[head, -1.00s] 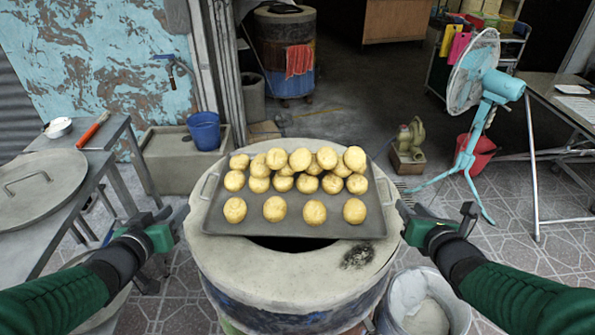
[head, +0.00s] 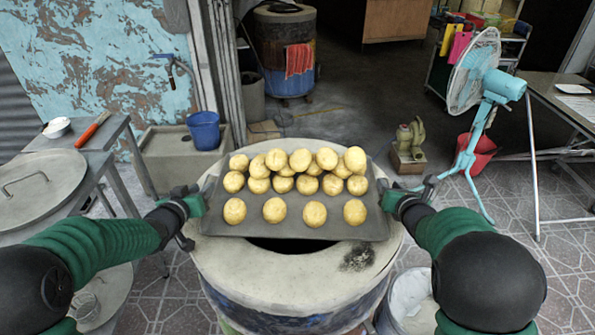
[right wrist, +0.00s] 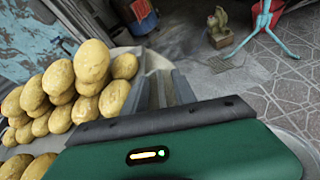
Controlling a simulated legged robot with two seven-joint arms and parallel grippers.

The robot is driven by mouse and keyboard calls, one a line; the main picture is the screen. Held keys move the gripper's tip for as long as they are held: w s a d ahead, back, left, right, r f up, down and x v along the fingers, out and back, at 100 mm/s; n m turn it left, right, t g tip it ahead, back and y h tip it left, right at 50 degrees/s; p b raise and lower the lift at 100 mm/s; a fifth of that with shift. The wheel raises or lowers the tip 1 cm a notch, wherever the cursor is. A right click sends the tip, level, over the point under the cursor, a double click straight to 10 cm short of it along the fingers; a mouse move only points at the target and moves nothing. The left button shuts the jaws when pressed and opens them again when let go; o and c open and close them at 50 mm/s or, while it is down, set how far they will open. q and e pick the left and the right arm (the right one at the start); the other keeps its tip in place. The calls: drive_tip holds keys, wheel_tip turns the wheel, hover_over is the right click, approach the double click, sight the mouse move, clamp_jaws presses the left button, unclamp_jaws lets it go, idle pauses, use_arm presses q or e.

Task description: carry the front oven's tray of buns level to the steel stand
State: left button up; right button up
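A dark metal tray (head: 260,229) of round yellow buns (head: 274,209) rests on the rim of the front barrel oven (head: 265,275), partly over its dark mouth. Several buns are piled at the back, with a single row in front. My left gripper (head: 203,196) is at the tray's left end handle, which it mostly hides. I cannot tell if it is shut. My right gripper (head: 391,192) is at the right end handle. In the right wrist view, its two fingers (right wrist: 165,88) stand apart beside the tray's end; whether the handle lies between them is unclear. I cannot identify the steel stand with certainty.
A metal table (head: 85,150) with a round lid (head: 38,187) stands at left. A blue bucket (head: 204,130) sits behind the oven's left side. A turquoise fan (head: 480,95) and another table (head: 560,105) are at right. A pale bin (head: 408,300) stands right of the oven.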

use_arm(q)
drive_tip(key=shift+c, duration=0.3)
use_arm(e)
drive_tip(key=shift+c, duration=0.3)
use_arm(q)
clamp_jaws()
use_arm(e)
clamp_jaws()
use_arm(q)
drive_tip(key=shift+a+f, duration=0.1)
drive_tip(key=shift+a, duration=0.05)
use_arm(e)
drive_tip(key=shift+d, duration=0.15)
